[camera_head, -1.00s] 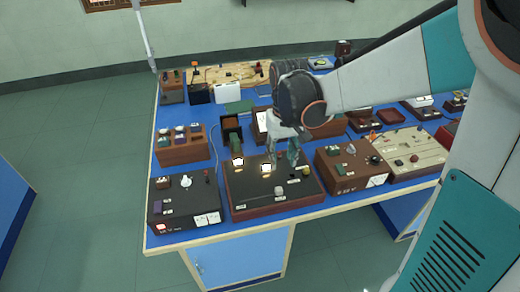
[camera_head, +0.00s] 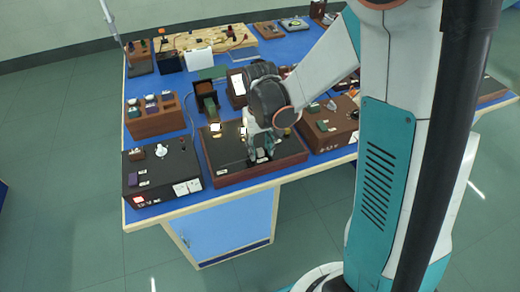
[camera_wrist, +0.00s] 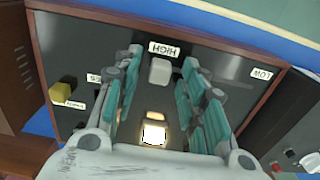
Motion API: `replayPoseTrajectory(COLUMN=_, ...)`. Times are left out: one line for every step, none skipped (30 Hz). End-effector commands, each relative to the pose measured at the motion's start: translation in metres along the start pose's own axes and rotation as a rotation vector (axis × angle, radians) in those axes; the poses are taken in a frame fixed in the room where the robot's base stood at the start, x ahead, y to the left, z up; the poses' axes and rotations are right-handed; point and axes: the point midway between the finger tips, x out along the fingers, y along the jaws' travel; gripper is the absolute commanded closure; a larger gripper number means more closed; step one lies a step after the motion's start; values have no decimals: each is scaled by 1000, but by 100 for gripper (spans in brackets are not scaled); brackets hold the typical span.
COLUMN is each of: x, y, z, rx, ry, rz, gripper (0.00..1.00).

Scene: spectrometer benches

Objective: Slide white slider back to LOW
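The white slider (camera_wrist: 160,70) is a small pale block on the black panel (camera_wrist: 225,60), close to the HIGH label (camera_wrist: 163,49). The LOW label (camera_wrist: 262,74) lies to the right in the wrist view. My gripper (camera_wrist: 163,62) is over the panel with its fingers apart, one on each side of the slider. I see no finger clearly touching it. In the head view my gripper (camera_head: 260,150) is low over the front part of the brown-framed panel (camera_head: 218,162) and hides the slider.
A lit square button (camera_wrist: 154,134) and a yellow knob (camera_wrist: 66,92) are on the same panel. A black box with a white knob (camera_head: 150,180) stands to the left. A brown box (camera_head: 325,128) stands to the right. Blue table shows in narrow gaps.

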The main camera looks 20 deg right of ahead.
Motion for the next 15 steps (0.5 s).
replayPoseTrajectory(x=2, y=0, z=0, rx=0, ry=0, rz=0, gripper=62)
replayPoseTrajectory(x=2, y=0, z=0, rx=0, ry=0, rz=0, gripper=62)
replayPoseTrajectory(x=2, y=0, z=0, rx=0, ry=0, rz=0, gripper=62)
replayPoseTrajectory(x=2, y=0, z=0, rx=0, ry=0, rz=0, gripper=62)
replayPoseTrajectory(x=2, y=0, z=0, rx=0, ry=0, rz=0, gripper=62)
replayPoseTrajectory(x=2, y=0, z=0, rx=0, ry=0, rz=0, gripper=62)
replayPoseTrajectory(x=2, y=0, z=0, rx=0, ry=0, rz=0, gripper=62)
replayPoseTrajectory(x=2, y=0, z=0, rx=0, ry=0, rz=0, gripper=62)
replayPoseTrajectory(x=2, y=0, z=0, rx=0, ry=0, rz=0, gripper=62)
replayPoseTrajectory(x=2, y=0, z=0, rx=0, ry=0, rz=0, gripper=68)
replayPoseTrajectory(x=2, y=0, z=0, rx=0, ry=0, rz=0, gripper=75)
replayPoseTrajectory(x=2, y=0, z=0, rx=0, ry=0, rz=0, gripper=84)
replayPoseTrajectory(x=2, y=0, z=0, rx=0, ry=0, rz=0, gripper=91)
replayPoseTrajectory(x=2, y=0, z=0, rx=0, ry=0, rz=0, gripper=98)
replayPoseTrajectory(x=2, y=0, z=0, rx=0, ry=0, rz=0, gripper=100)
